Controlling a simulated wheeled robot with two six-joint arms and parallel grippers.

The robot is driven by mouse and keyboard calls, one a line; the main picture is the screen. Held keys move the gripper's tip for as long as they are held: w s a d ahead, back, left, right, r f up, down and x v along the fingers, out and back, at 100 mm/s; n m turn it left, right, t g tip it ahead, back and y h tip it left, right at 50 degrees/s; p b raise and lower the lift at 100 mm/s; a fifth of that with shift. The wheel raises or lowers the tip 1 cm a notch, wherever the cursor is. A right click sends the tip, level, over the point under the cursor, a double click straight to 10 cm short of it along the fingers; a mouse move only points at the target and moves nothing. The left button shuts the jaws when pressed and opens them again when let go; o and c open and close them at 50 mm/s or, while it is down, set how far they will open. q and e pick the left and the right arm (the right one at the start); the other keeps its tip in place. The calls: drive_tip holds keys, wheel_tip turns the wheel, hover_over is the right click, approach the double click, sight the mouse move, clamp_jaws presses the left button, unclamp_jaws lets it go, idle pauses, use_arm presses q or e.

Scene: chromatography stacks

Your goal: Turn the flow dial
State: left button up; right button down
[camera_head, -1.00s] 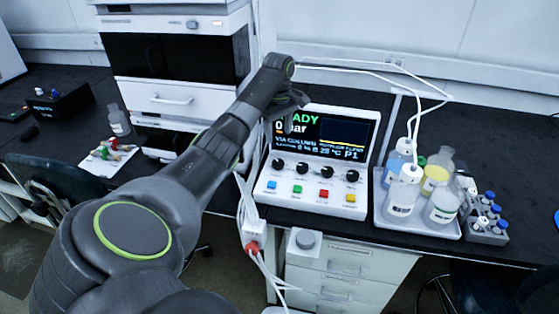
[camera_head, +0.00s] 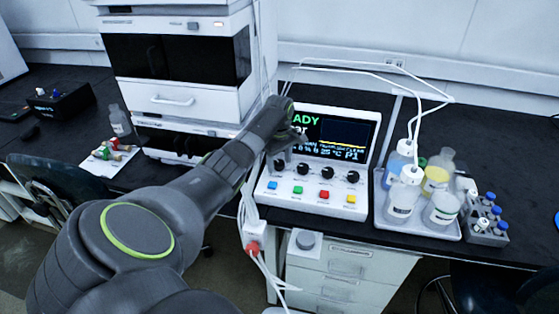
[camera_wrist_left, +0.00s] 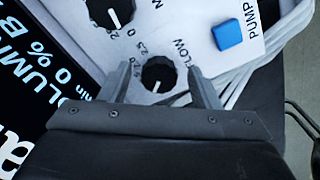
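The flow dial (camera_wrist_left: 158,74) is a round black knob with a white pointer line, next to the printed word FLOW. In the head view it is the leftmost knob (camera_head: 278,164) on the white control console (camera_head: 310,207). My left gripper (camera_wrist_left: 159,68) is open, with one finger on either side of the dial and a gap visible to each. In the head view the left gripper (camera_head: 284,150) is over the console's left part, and the arm hides some of the screen. I cannot tell how deep the fingertips reach. My right gripper is not in view.
Other black knobs (camera_head: 327,172) sit in a row to the right. A blue button (camera_head: 272,185), labelled PUMP in the wrist view, is just below the dial. A tray (camera_head: 430,232) of bottles stands right of the console. White tubes (camera_head: 245,215) run along its left side.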

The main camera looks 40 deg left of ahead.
use_arm(q)
drive_tip(key=c, duration=0.9)
drive_tip(key=shift+r+m+p, duration=0.2)
drive_tip(key=shift+m+p, duration=1)
drive_tip(key=shift+p, duration=0.05)
drive_tip(key=m+p, duration=0.1)
drive_tip(key=m, duration=0.1)
drive_tip(key=shift+m+p, duration=0.3)
drive_tip(key=m+p, duration=0.1)
drive_tip(key=m, duration=0.1)
drive_tip(key=shift+m, duration=0.4)
drive_tip(key=m, duration=0.2)
drive_tip(key=shift+a+f+m+p, duration=0.1)
drive_tip(key=shift+m+p, duration=0.25)
drive_tip(key=shift+m, duration=0.05)
drive_tip(key=m, duration=0.5)
drive_tip(key=shift+a, duration=0.1)
